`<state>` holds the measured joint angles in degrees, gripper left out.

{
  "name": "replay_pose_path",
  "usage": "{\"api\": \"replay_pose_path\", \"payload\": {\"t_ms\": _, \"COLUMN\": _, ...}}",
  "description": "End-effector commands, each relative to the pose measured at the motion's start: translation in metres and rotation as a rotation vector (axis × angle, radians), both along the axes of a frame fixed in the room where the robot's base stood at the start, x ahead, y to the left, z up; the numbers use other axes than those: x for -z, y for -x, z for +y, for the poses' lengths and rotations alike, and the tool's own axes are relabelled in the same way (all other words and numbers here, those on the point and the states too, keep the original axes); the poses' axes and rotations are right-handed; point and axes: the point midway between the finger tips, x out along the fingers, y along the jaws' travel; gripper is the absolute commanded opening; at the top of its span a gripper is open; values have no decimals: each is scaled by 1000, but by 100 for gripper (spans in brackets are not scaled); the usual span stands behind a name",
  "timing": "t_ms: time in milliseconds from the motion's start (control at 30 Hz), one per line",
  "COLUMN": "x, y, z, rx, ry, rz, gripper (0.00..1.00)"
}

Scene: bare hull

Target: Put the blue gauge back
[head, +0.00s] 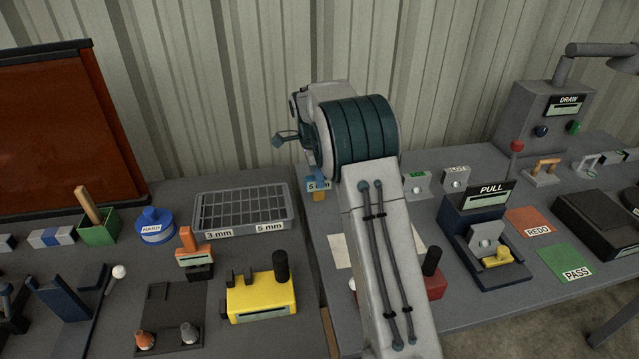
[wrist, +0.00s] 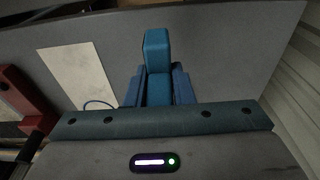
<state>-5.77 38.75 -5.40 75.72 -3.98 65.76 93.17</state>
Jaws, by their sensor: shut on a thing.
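The blue gauge (wrist: 157,55) is a blue block held between the two blue fingers of my gripper (wrist: 158,88) in the wrist view. My gripper is shut on it, and the gauge sticks out beyond the fingertips. In the head view my arm hides most of the gripper. I cannot tell whether that blue part is the gauge or a finger.
A grey compartment tray (head: 243,207) marked 3 mm and 5 mm stands left of my arm. A yellow device (head: 262,297) is in front of it. A PULL fixture (head: 486,225), a REDO mat (head: 529,222) and a PASS mat (head: 567,261) lie right. The corrugated wall is close behind.

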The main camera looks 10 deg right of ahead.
Motion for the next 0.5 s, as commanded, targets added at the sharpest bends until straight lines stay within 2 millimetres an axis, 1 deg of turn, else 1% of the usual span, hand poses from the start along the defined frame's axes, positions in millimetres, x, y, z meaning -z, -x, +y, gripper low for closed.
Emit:
{"api": "replay_pose_path", "payload": {"t_ms": 100, "x": 19, "y": 1, "z": -1, "rx": 3, "ry": 0, "rz": 7, "gripper": 0}}
{"api": "replay_pose_path", "payload": {"t_ms": 200, "x": 30, "y": 1, "z": -1, "rx": 1, "ry": 0, "rz": 4, "gripper": 0}}
{"api": "replay_pose_path", "payload": {"t_ms": 300, "x": 34, "y": 1, "z": -1, "rx": 1, "ry": 0, "rz": 2, "gripper": 0}}
{"api": "replay_pose_path", "payload": {"t_ms": 500, "x": 34, "y": 1, "z": -1, "rx": 0, "ry": 0, "rz": 2, "gripper": 0}}
